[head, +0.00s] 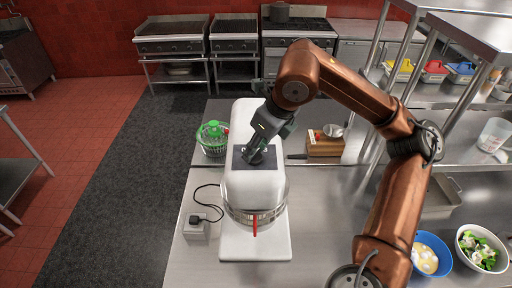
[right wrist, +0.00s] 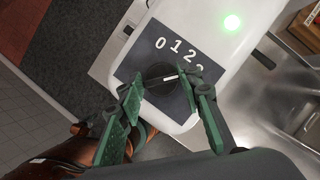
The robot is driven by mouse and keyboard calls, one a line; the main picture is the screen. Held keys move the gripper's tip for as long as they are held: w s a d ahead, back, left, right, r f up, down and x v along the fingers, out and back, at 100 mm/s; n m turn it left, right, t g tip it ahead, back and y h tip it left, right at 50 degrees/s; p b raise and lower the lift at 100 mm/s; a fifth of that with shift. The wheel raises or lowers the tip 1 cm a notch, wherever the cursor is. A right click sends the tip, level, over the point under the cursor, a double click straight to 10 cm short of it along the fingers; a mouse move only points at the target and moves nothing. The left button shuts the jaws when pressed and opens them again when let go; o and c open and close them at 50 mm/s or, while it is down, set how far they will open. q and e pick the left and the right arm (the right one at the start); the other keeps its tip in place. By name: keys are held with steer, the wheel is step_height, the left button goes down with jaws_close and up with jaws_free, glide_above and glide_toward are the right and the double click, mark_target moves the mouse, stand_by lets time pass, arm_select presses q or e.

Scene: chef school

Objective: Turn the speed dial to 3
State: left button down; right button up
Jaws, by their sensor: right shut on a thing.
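A white stand mixer (head: 240,190) stands on the steel counter with a dark dial panel on top, also seen in the right wrist view (right wrist: 145,62). The round black speed dial (right wrist: 158,80) sits on that panel with a short white mark on it. The digits 0, 1 and 2 show in an arc beside it; a further digit is partly hidden by a finger. The mark points toward the right-hand finger, near that hidden digit; its exact setting is unclear. My right gripper (right wrist: 164,88) is shut on the dial, one green finger on each side. In the head view it (head: 258,154) covers the dial. My left gripper is out of view.
A green-lidded bowl (head: 212,138) is left of the mixer, and a wooden block (head: 325,146) is to its right. A black cable runs to a socket box (head: 196,228). Blue (head: 431,255) and white (head: 481,249) food bowls stand at the lower right.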

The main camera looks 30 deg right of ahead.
steer(key=o, duration=1.2)
steer(key=shift+c, duration=0.2)
steer(key=v, duration=1.2)
